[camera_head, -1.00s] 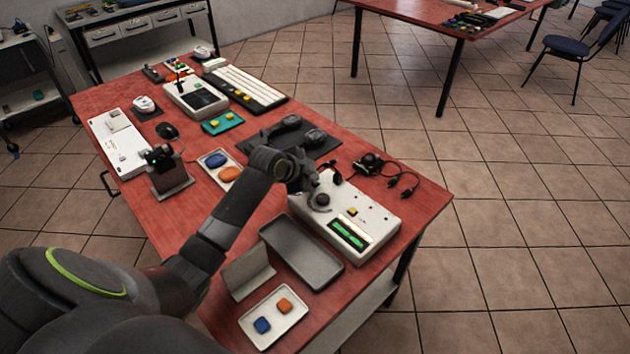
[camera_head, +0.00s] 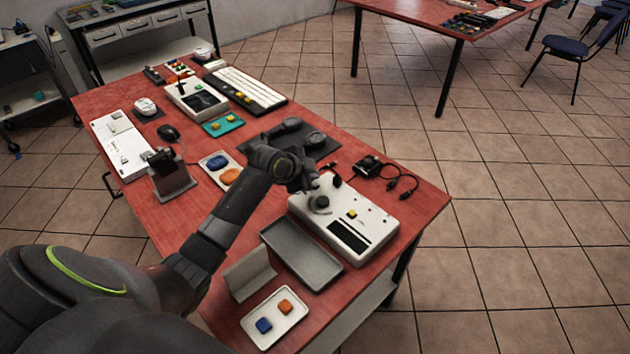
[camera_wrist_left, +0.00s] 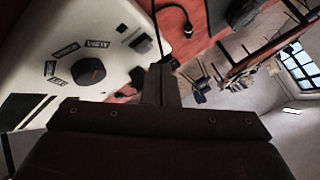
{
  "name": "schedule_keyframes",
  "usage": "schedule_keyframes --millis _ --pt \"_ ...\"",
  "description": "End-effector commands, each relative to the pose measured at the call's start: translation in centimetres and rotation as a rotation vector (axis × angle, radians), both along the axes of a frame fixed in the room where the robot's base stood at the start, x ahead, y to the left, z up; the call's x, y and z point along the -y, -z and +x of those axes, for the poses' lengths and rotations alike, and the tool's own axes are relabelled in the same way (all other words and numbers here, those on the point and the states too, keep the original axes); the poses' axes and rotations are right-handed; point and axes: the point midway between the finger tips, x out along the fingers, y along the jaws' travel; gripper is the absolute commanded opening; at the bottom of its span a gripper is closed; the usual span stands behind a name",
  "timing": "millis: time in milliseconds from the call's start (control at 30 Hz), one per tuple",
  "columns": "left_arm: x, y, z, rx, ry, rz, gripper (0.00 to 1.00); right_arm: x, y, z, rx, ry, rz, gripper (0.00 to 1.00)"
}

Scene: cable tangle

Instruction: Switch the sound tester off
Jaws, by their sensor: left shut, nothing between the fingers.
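The sound tester (camera_head: 372,217), a white box with a round dark knob, a yellow button (camera_head: 351,214) and a display (camera_head: 348,233), lies at the table's near right. Its display is dark. My left gripper (camera_head: 308,186) is shut and empty above the box's far left end, near the knob (camera_head: 321,203). In the left wrist view the shut fingers (camera_wrist_left: 161,84) show beside the box, with the knob (camera_wrist_left: 88,70) and dark printed labels around it to the left. Whether the fingertips touch the box is unclear. My right gripper is out of view.
A grey tray (camera_head: 302,256) and a white dish (camera_head: 296,328) with a blue and an orange block lie in front of the tester. A black cable with plugs (camera_head: 391,174) lies behind it. Headphones on a dark mat (camera_head: 322,148) and another white device (camera_head: 184,90) are farther back.

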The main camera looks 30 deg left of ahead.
Motion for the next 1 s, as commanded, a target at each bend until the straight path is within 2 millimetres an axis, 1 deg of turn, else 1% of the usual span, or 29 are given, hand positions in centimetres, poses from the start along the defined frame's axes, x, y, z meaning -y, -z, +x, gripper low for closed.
schedule_keyframes --millis 167,267,800,900,1000 --pt "0.0 0.0 0.0 0.0 0.0 0.0 0.0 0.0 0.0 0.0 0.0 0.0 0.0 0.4" --pt "0.0 -0.5 0.0 0.0 0.0 0.0 0.0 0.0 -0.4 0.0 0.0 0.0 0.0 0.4" --pt "0.0 -5.8 0.0 0.001 -0.001 0.0 0.0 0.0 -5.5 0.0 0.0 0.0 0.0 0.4" --pt "0.0 -6.1 0.0 0.0 0.0 0.0 0.0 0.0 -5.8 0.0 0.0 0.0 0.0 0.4" --pt "0.0 -6.0 0.0 0.0 0.0 0.0 0.0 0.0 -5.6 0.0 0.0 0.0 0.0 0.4"
